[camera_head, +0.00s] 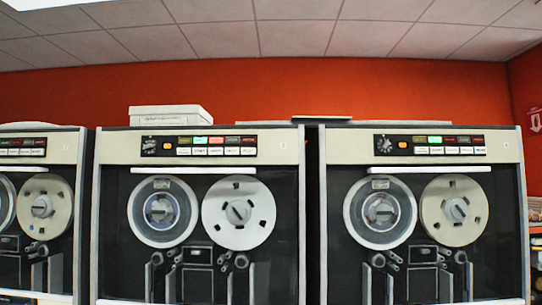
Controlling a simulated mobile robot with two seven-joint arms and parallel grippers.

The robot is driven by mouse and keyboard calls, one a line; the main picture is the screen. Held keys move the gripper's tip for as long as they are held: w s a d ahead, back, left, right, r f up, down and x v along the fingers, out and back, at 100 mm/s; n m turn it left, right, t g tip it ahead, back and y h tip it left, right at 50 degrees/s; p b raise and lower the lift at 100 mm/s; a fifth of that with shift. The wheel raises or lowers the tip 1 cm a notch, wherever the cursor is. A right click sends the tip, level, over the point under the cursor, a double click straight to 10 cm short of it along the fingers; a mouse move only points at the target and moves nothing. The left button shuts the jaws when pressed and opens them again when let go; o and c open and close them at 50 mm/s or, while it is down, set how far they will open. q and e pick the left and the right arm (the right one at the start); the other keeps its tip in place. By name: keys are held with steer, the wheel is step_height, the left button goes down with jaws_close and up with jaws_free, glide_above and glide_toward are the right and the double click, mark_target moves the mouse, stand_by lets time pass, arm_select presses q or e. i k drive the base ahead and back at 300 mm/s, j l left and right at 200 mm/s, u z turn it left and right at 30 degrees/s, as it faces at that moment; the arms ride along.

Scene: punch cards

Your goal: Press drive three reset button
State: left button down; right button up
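Several tape drive cabinets stand in a row, with three in view. The middle tape drive (118,150) has a black control panel (199,146) with an orange round light, a row of coloured indicators and a row of white buttons (215,151). One indicator there glows green and one pinkish red. The right tape drive (345,150) has a similar panel (430,145) with one bright green indicator. The left tape drive (68,150) is cut off by the picture edge; its panel (22,146) shows partly. Drive numbers and button labels are too small to read. Neither gripper is in view.
A white box (165,116) lies on top of the middle drive, and flat items (322,118) lie near the gap between the middle and right drives. Shelving (536,225) shows at the far right edge. The front of the panels is unobstructed.

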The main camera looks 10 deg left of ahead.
mark_target(245, 151)
steer(key=i+l+z, duration=0.2)
steer(key=i, duration=0.9)
steer(key=j, duration=0.1)
